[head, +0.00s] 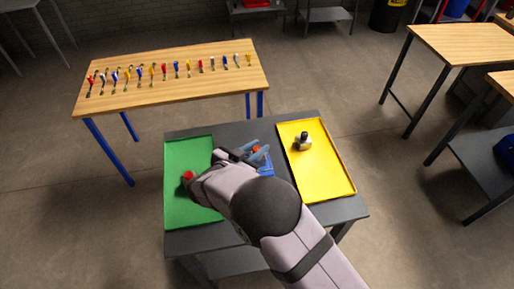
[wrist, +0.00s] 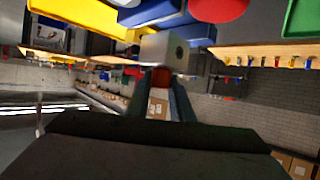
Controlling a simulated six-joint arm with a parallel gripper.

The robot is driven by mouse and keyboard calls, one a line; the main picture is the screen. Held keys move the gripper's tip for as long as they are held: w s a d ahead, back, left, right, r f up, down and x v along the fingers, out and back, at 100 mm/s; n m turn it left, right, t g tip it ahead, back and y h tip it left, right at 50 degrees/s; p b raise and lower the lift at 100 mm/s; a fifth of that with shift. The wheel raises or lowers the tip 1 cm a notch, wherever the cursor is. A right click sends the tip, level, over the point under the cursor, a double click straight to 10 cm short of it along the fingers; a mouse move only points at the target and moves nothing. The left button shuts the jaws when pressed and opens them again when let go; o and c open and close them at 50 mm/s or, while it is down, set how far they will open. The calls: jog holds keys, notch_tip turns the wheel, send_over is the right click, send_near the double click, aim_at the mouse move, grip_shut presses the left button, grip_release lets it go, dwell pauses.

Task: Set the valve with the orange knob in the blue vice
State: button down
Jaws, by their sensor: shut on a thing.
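My gripper (head: 254,154) is shut on the orange knob of the valve (head: 257,148) at the middle of the small table. In the wrist view my gripper (wrist: 161,88) has its two fingers on either side of the orange knob. The valve's grey block body (wrist: 164,49), with a round hole, extends beyond the fingertips. The blue vice (head: 266,168) is right by the valve, partly covered by my arm. Its blue parts (wrist: 150,11) show close beside the grey body in the wrist view. I cannot tell whether the body is seated between the jaws.
A green tray (head: 178,213) at left holds a red-knobbed valve (head: 188,176). A yellow tray (head: 330,178) at right holds a black-knobbed valve (head: 303,141). A wooden bench (head: 180,88) behind carries a row of coloured tools. Other benches stand at right.

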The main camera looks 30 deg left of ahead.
jog(key=shift+f+b, duration=0.4)
jog(key=shift+f, duration=0.8)
dwell(1.7)
jog(key=shift+f, duration=0.35)
dwell(0.3)
jog(key=c, duration=1.5)
grip_release()
jog(key=shift+f, duration=0.15)
jog(key=b+v, duration=0.2)
jog(key=v, duration=0.5)
jog(key=shift+s+b, duration=0.15)
jog(key=shift+b, duration=0.15)
